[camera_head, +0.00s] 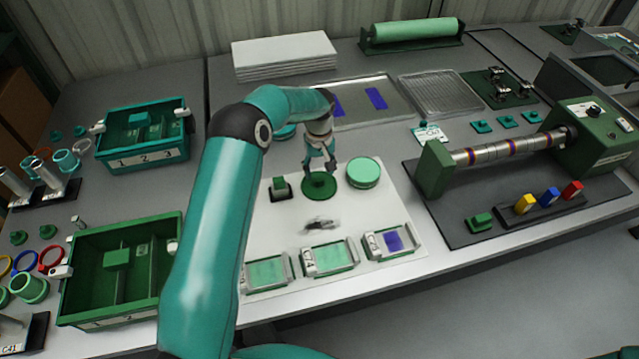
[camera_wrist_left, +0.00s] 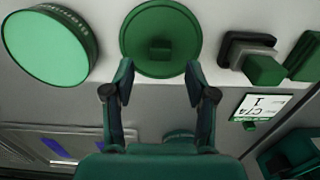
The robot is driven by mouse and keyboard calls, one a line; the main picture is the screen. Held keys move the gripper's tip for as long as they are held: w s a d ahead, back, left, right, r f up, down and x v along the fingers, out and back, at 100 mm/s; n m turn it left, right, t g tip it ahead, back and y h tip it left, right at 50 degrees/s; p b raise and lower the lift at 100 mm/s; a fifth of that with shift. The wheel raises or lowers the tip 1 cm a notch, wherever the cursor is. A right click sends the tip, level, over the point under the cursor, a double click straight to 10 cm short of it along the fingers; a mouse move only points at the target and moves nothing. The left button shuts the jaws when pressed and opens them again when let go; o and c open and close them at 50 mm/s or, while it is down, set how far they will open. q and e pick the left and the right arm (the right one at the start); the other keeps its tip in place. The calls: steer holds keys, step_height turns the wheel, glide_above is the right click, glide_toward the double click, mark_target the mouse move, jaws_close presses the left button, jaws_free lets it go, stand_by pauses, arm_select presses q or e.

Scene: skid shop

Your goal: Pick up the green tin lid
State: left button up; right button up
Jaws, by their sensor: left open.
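The green tin lid (camera_head: 320,188) is a dark green disc lying on the white mat. In the left wrist view the lid (camera_wrist_left: 160,22) shows near the top centre, with a small square knob (camera_wrist_left: 161,49) on it. My left gripper (camera_head: 320,171) reaches down from above over the lid, fingers apart and empty. In the left wrist view the open fingers (camera_wrist_left: 160,78) point toward the lid, one on each side of the knob's line. I cannot tell whether they touch the lid. My right gripper is in neither view.
A light green round tin (camera_head: 364,172) stands just right of the lid. A small green block on a dark stand (camera_head: 280,188) is just left. Several labelled trays (camera_head: 330,257) line the mat's front. A green bin (camera_head: 120,310) stands left, a roller machine (camera_head: 510,150) right.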

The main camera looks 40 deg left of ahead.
mark_target(319, 180)
arm_select(q)
step_height(319, 180, down, 4)
steer(key=shift+s+d+f+p, duration=0.1)
steer(key=shift+f+p, duration=0.05)
steer(key=shift+p, duration=0.4)
steer(key=shift+c, duration=0.3)
steer(key=c, duration=1)
